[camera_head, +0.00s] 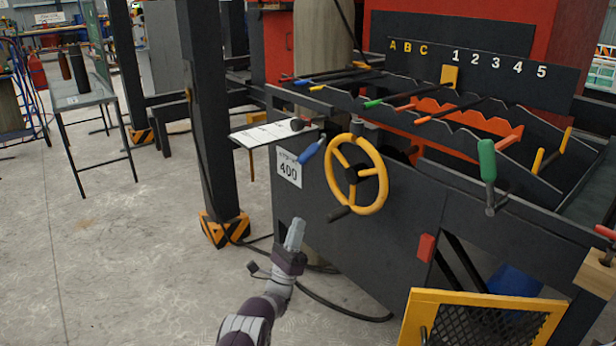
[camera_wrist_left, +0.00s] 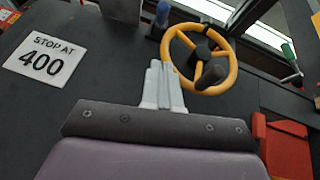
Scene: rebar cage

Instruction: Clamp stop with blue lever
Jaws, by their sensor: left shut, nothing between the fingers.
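The blue lever (camera_head: 311,151) sticks out at a tilt from the dark machine front, just left of the yellow handwheel (camera_head: 356,174). In the left wrist view the blue lever (camera_wrist_left: 163,14) shows at the top, beyond my fingertips, beside the handwheel (camera_wrist_left: 201,55). My left gripper (camera_head: 295,234) is shut and empty, below and a little left of the lever and apart from it. Its closed fingers also show in the left wrist view (camera_wrist_left: 162,86). A "STOP AT 400" sign (camera_wrist_left: 46,60) is on the panel; it also shows in the head view (camera_head: 289,168). My right gripper is not in view.
A green-handled crank (camera_head: 488,162) and a red block (camera_head: 426,247) are on the machine front to the right. A yellow mesh guard (camera_head: 482,322) stands low at the right. A dark post (camera_head: 208,120) stands at the left. Cables lie on the floor.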

